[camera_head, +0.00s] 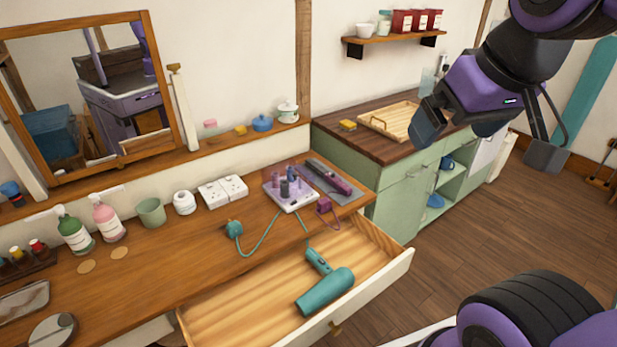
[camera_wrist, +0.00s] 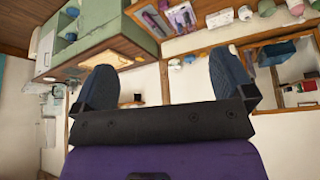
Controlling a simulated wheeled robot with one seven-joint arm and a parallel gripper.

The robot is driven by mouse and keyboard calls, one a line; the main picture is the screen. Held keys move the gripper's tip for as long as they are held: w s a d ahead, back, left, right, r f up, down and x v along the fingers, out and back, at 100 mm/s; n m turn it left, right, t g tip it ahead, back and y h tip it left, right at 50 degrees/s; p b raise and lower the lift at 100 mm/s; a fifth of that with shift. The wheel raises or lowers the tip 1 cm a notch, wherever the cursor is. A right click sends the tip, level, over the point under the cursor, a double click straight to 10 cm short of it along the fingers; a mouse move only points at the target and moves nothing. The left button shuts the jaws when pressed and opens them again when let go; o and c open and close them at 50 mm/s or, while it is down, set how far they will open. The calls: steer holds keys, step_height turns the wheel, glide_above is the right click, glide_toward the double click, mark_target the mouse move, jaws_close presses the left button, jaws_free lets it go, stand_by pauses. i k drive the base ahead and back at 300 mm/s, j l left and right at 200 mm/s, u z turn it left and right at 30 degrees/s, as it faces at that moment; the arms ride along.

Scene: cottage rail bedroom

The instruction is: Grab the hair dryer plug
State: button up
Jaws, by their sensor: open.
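The teal hair dryer plug (camera_head: 234,229) lies on the wooden dresser top near the drawer's back edge. Its teal cord runs right and down to the teal hair dryer (camera_head: 325,288) in the open drawer. My gripper (camera_head: 487,140) is open and empty, high at the upper right, far from the plug and to its right. Its two fingers also show spread apart in the wrist view (camera_wrist: 164,78), with nothing between them. I cannot make out the plug in the wrist view.
A white double socket (camera_head: 222,190) stands behind the plug. A cup (camera_head: 151,212) and pump bottles are on the left. The open drawer (camera_head: 240,311) juts out in front.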

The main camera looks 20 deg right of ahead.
mark_target(234, 229)
steer(key=i+j+u, duration=0.25)
steer(key=i+j, duration=0.45)
